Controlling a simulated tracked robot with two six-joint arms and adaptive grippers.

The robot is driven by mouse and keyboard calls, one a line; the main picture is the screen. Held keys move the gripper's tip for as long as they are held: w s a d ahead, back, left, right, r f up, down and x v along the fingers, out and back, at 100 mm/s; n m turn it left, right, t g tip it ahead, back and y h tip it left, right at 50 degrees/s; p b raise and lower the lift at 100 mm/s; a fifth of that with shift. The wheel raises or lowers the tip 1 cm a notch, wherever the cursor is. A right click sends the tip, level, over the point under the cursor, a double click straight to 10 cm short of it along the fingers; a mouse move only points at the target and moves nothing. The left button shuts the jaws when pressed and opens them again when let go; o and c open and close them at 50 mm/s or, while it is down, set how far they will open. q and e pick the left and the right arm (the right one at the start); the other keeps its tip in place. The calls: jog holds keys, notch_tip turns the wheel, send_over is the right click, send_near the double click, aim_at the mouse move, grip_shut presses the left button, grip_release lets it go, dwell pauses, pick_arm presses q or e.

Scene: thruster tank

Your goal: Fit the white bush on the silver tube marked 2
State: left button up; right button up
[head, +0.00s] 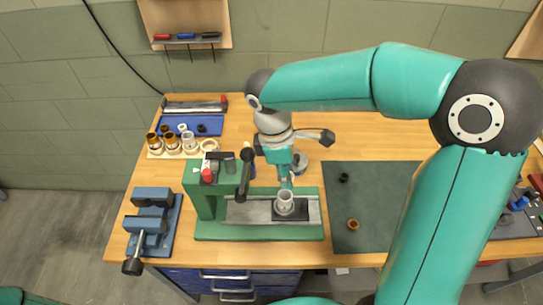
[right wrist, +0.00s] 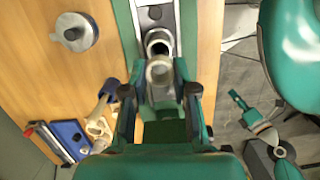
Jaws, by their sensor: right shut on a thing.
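My right gripper (head: 286,182) is shut on a grey-silver tube (right wrist: 160,72), held upright over the green press (head: 204,231). In the right wrist view a ring with a dark inside (right wrist: 158,42) shows just beyond the held tube; I cannot tell whether they touch. In the head view the silver cylinder (head: 285,199) stands at the dark block on the press bed. No number is readable. My left gripper (right wrist: 240,104) seems to show, small, in the right wrist view; its jaws are unclear.
Several tubes stand on a pale rack (head: 155,155), left of the press. A blue vise (head: 151,222) is at the front left. The dark mat (head: 385,185) carries a black ring (head: 344,178) and a brown ring (head: 353,224). A grey round piece (right wrist: 75,32) stands behind the press.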

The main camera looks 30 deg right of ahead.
jog(key=shift+w+a+f+b, duration=0.1)
jog(key=shift+f+b, duration=2.7)
jog(key=shift+f, duration=0.5)
jog(key=o, duration=0.9)
jog(key=shift+w, duration=0.1)
jog(key=shift+r, duration=0.1)
